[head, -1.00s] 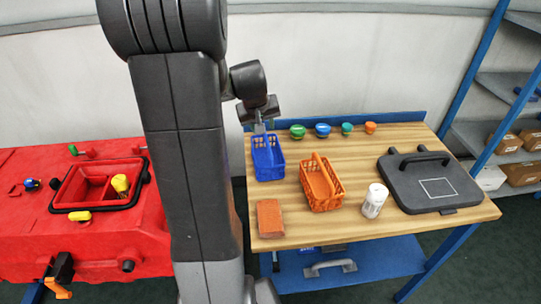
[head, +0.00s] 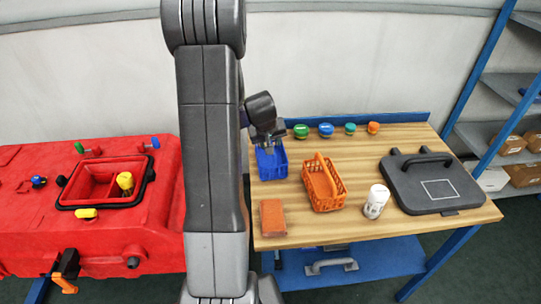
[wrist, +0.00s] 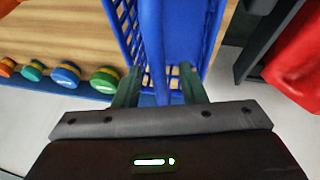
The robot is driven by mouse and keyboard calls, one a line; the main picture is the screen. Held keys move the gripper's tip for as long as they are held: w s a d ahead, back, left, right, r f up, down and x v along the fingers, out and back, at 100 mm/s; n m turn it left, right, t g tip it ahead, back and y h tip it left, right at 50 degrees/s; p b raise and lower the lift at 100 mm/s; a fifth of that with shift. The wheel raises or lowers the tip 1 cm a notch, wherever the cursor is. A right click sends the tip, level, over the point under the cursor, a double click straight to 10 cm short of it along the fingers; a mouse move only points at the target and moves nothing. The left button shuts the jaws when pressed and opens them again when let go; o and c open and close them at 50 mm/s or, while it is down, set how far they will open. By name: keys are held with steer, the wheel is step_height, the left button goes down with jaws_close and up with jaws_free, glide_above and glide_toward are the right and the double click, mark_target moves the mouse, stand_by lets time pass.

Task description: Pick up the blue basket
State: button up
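The blue basket (head: 271,163) stands on the wooden table at its back left corner, partly hidden by my arm and gripper. My gripper (head: 269,146) is over its upper part. In the wrist view, the blue basket (wrist: 190,35) fills the upper middle, and its blue handle (wrist: 152,45) runs between the two dark fingers of my gripper (wrist: 160,90). The fingers are apart on either side of the handle, with a gap showing at the right finger. The basket looks upright and rests on the table.
An orange basket (head: 334,197) stands right of the blue basket, with an orange block (head: 272,218) in front. A white bottle (head: 375,202), a dark lid (head: 432,185) and several coloured caps (head: 325,130) share the table. A red tank (head: 158,215) is to the left.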

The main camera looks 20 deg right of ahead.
steer(key=shift+f+b, duration=0.35)
steer(key=shift+b, duration=0.15)
stand_by(0.5)
jaws_close()
